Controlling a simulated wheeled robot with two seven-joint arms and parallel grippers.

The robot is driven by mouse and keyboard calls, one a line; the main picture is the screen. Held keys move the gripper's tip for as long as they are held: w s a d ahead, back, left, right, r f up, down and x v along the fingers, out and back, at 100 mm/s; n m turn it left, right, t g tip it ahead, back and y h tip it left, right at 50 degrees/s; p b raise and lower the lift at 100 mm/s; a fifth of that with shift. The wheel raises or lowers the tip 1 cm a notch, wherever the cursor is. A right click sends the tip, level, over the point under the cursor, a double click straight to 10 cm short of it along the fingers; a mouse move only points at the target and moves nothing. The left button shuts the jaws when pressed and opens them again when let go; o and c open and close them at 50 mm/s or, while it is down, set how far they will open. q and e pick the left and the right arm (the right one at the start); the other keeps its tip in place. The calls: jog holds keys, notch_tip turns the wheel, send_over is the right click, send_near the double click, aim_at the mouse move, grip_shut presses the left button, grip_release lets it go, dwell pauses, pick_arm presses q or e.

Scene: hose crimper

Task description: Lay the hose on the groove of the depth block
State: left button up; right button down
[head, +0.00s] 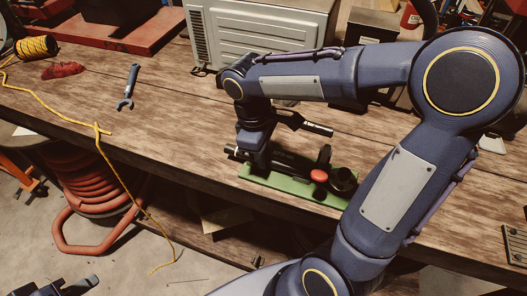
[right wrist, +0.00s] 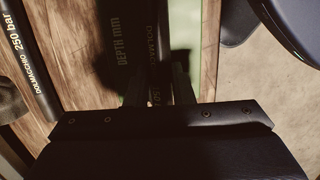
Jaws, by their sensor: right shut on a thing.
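My right gripper (head: 262,160) points down at the left end of the green base plate (head: 290,189). It is shut on a black hose (right wrist: 156,96), which shows as a printed strip between the fingers in the right wrist view. The dark depth block (right wrist: 121,45), marked "DEPTH mm", is right beside the fingers. Shadow and my gripper hide the groove, so I cannot tell whether the hose touches it. Part of my left gripper (head: 55,288) shows at the bottom left; its fingers are unclear.
Another black hose (right wrist: 32,60), marked "250 bar", lies on the bench beside the block. A red knob (head: 319,175) and black fixture parts stand on the plate. A wrench (head: 127,88) and yellow rope (head: 37,47) lie left.

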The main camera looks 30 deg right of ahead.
jog(key=c, duration=1.2)
grip_release()
jog(key=shift+o, duration=0.2)
jog(key=shift+r, duration=0.15)
notch_tip(320, 180, up, 8)
jog(key=p, duration=0.7)
